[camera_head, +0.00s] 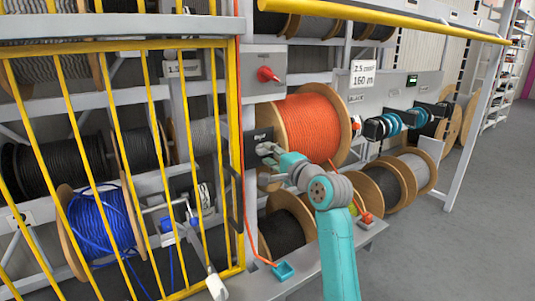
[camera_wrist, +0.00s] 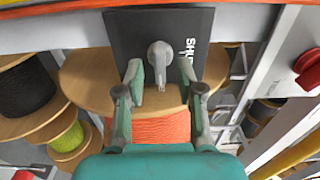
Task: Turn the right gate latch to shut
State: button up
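The latch is a dark plate (camera_wrist: 125,30) with a light grey lever (camera_wrist: 160,52) and the word SHUT along one side. In the wrist view the lever points down the picture, and SHUT lies to its right. In the head view the plate (camera_head: 258,134) is on the grey post right of the yellow barred gate (camera_head: 148,95), and my gripper hides part of the lever. My gripper (camera_wrist: 160,76) is open, with one finger on each side of the lever's end. I see gaps beside the lever; contact is not visible. The gripper also shows in the head view (camera_head: 267,163).
A red knob (camera_head: 267,74) on a grey box is above the latch. An orange cable reel (camera_head: 312,127) stands close behind my gripper. A blue reel (camera_head: 100,222) is behind the gate bars. A yellow rail (camera_head: 390,18) crosses overhead. Grey floor (camera_head: 460,240) is clear at right.

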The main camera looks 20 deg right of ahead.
jog(key=shift+x, duration=0.95)
grip_shut()
